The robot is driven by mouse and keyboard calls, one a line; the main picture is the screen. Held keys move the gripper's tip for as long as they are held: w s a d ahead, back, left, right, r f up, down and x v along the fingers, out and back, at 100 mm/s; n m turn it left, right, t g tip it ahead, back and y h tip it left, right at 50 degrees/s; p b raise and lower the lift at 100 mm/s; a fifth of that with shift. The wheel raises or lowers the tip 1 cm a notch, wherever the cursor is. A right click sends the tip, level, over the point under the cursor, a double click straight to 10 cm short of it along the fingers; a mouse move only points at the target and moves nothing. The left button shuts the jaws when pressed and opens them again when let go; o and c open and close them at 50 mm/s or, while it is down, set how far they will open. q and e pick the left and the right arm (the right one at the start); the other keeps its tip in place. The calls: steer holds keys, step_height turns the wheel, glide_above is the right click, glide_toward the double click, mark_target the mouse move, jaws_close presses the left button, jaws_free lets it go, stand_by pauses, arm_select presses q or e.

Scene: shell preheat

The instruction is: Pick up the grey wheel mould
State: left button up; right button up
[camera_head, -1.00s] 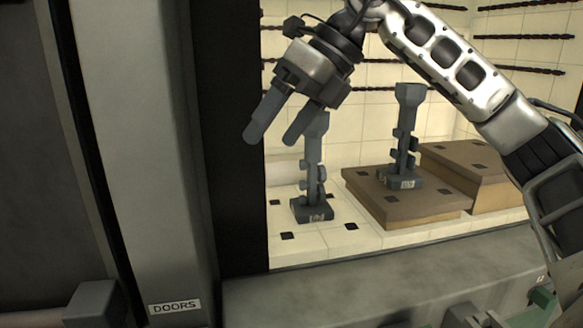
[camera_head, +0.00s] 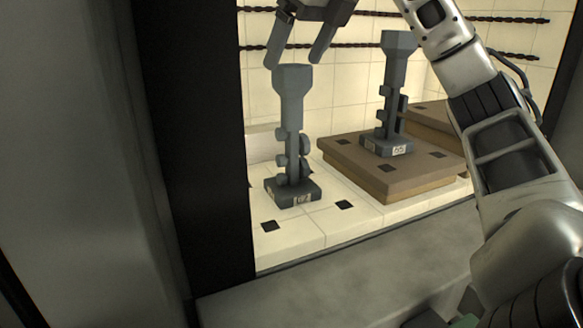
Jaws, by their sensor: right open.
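Two tall grey moulds stand upright inside the lit chamber. The nearer mould (camera_head: 293,140) has rounded side pieces, a flared top and a labelled square base, and stands on the pale tiled floor. The farther mould (camera_head: 389,100) is similar and stands on a brown slab; I cannot tell for sure which is the wheel mould. My right gripper (camera_head: 295,58) is open and empty at the top of the view, its two fingers pointing down. Its fingertips appear just above the nearer mould's flared top, one to each side. My left gripper is not in view.
The brown slab (camera_head: 350,160) is right of the nearer mould, with another slab (camera_head: 430,117) behind it. A dark door frame (camera_head: 195,150) bounds the opening on the left. A grey sill (camera_head: 330,285) runs along the front. Dark coils (camera_head: 360,45) line the back wall.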

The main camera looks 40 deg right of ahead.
mark_target(288, 79)
steer(key=shift+w+f, duration=0.25)
steer(key=shift+f, duration=0.2)
steer(key=x, duration=0.4)
steer(key=shift+d+f, duration=0.1)
steer(key=shift+f, duration=0.25)
steer(key=c, duration=1.7)
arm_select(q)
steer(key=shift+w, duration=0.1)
arm_select(e)
steer(key=shift+c, duration=0.2)
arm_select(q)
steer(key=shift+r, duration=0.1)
arm_select(e)
steer(key=shift+r, duration=0.15)
